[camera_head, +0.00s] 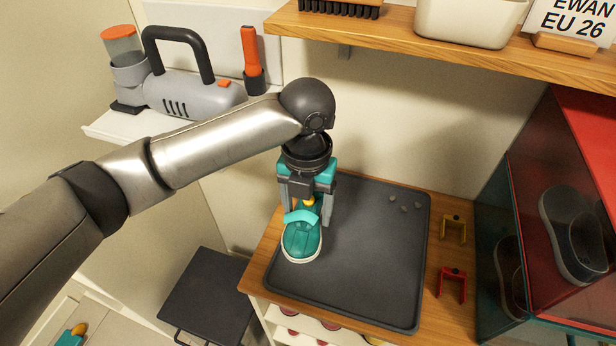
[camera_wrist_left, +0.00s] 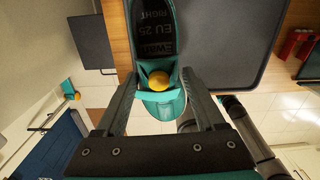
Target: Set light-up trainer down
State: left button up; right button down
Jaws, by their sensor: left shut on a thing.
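A yellow bracket (camera_head: 453,228) and a red bracket (camera_head: 453,285) stand right of the tray. Small grey lumps (camera_head: 404,207) lie at its back right. A glass-sided red case (camera_head: 560,200) bounds the right, and a wooden shelf (camera_head: 400,37) hangs above. The tray's middle is clear.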

pick_arm(q)
jog(key=shift+a+r, duration=0.1)
jog(key=shift+r, duration=0.15)
jog(key=n, duration=0.1)
jog(key=a+n, duration=0.1)
jog(key=n, duration=0.1)
jog(key=a+n, duration=0.1)
jog(key=shift+s+r+n, duration=0.1)
jog(key=shift+r+n, duration=0.15)
jog(key=shift+n, duration=0.15)
jog(key=n, duration=0.1)
jog(key=a+n, duration=0.1)
jog(key=n, duration=0.1)
jog(key=n+b, duration=0.1)
jog(key=shift+s+a+r+n, duration=0.15)
jog(key=shift+a+r+n, duration=0.15)
jog(key=shift+a+n, duration=0.1)
jog(key=s+a+r+n+b, duration=0.1)
jog(key=a+n, duration=0.4)
jog(key=n, duration=0.9)
jog(key=s+a+r+n+b, duration=0.1)
jog(key=a+n, duration=0.4)
jog(key=n, duration=1)
jog(key=s+r, duration=0.1)
jog(key=s, duration=0.1)
jog(key=shift+s+a+r, duration=0.3)
jog(key=shift+r, duration=0.1)
jog(key=shift+w, duration=0.1)
